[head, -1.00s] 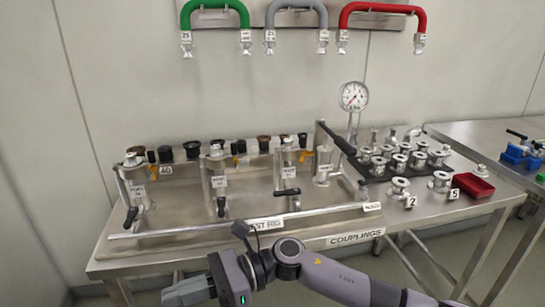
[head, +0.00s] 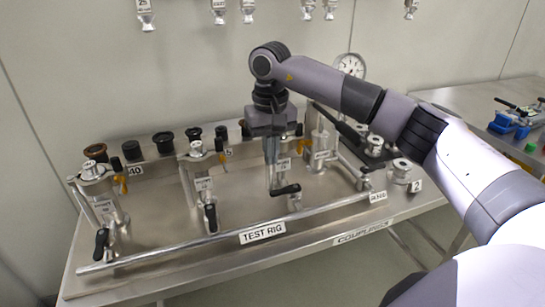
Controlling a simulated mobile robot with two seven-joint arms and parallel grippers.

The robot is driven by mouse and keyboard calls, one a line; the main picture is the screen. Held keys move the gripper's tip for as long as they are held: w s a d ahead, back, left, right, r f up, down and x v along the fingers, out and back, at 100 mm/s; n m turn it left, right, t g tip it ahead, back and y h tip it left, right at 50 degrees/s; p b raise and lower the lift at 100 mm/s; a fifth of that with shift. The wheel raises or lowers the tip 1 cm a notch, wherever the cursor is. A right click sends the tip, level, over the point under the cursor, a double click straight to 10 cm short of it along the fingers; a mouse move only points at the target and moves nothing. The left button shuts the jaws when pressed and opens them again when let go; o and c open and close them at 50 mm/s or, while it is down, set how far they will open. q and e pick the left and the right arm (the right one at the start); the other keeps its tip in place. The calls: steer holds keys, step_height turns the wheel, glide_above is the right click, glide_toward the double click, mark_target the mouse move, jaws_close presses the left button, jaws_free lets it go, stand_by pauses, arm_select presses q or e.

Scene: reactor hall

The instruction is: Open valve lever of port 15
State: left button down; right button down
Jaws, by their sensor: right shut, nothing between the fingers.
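The test rig (head: 262,233) carries a row of upright metal ports with black valve levers along its front. The left lever (head: 101,243) and the middle lever (head: 210,218) hang down toward the front. The third lever (head: 287,190) lies sideways, its handle toward the right. The port tags are too small to read, so I cannot tell which is port 15. My right gripper (head: 271,182) points down, shut and empty, in front of the third port, its tips close to the third lever's left end. I cannot tell whether they touch. It hides part of that port. My left gripper is not in view.
Dark caps (head: 162,142) line the rig's back. A rail (head: 200,245) runs along its front. Blue parts (head: 510,125) lie on the right-hand table.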

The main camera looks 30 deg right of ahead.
mark_target(278, 195)
step_height(278, 195, down, 8)
steer(key=b, duration=0.6)
steer(key=shift+s+a+f, duration=0.1)
steer(key=shift+s+f, duration=0.05)
steer(key=shift+f, duration=0.05)
steer(key=shift+s+a+r, duration=0.15)
steer(key=shift+s+a, duration=0.05)
steer(key=shift+s, duration=0.1)
steer(key=shift+s+a+b, duration=0.3)
steer(key=shift+s+b, duration=0.05)
steer(key=shift+s, duration=0.3)
steer(key=shift+s+a+b, duration=0.15)
steer(key=shift+s+b, duration=0.15)
steer(key=shift+s, duration=1.1)
steer(key=shift+s+d, duration=0.2)
steer(key=shift+s, duration=0.3)
steer(key=shift+s+d, duration=0.2)
steer(key=shift+s, duration=0.3)
steer(key=shift+s+d+b, duration=0.55)
steer(key=shift+s+d, duration=0.15)
steer(key=shift+s, duration=0.05)
steer(key=shift+a+r, duration=0.1)
steer(key=shift+w+a, duration=0.45)
steer(key=shift+a, duration=0.05)
step_height(278, 195, up, 7)
steer(key=p, duration=0.5)
